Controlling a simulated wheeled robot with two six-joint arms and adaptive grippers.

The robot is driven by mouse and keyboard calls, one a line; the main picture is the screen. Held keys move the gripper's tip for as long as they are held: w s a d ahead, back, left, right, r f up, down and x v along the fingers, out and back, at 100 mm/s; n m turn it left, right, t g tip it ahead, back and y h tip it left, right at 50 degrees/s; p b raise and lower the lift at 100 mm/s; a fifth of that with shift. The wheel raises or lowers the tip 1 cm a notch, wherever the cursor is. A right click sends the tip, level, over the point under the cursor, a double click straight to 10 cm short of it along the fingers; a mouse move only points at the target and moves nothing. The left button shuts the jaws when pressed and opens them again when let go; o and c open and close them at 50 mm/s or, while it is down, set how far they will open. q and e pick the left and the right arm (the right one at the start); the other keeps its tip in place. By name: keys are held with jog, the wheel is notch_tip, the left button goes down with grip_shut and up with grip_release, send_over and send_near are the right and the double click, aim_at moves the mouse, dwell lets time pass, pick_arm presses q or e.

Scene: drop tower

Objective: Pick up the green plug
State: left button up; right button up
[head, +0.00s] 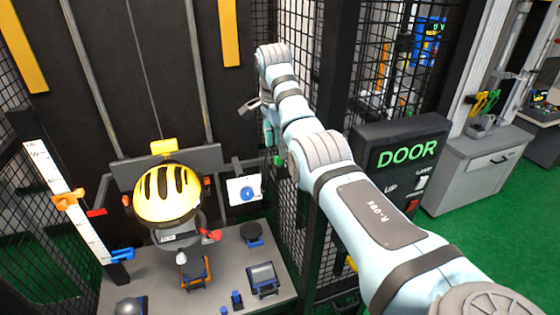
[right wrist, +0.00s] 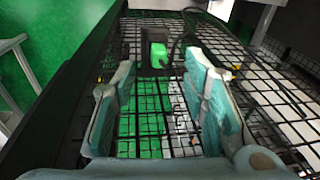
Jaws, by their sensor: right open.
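The green plug (right wrist: 158,54) shows in the right wrist view as a small bright green block on a dark mount, beyond my fingertips, with a dark cable beside it. In the head view a small green piece (head: 279,160), apparently the same plug, shows just below my right gripper (head: 269,132), partly hidden by my arm. My right gripper (right wrist: 158,100) also shows in the right wrist view, its two teal fingers spread apart with nothing between them. The plug lies ahead of the fingers, roughly centred between them. My left gripper is in neither view.
Black wire mesh (head: 310,195) stands close around the gripper. A bench (head: 225,285) at lower left bears a yellow helmet (head: 167,195) and small devices. A DOOR panel (head: 403,165) stands right of my arm. Green floor (head: 470,245) is clear at the right.

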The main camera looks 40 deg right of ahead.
aim_at(279, 164)
jog(key=f, duration=0.4)
jog(key=shift+d, duration=0.3)
jog(key=shift+w+f, duration=0.1)
jog(key=shift+w, duration=0.15)
jog(key=c, duration=0.5)
grip_shut()
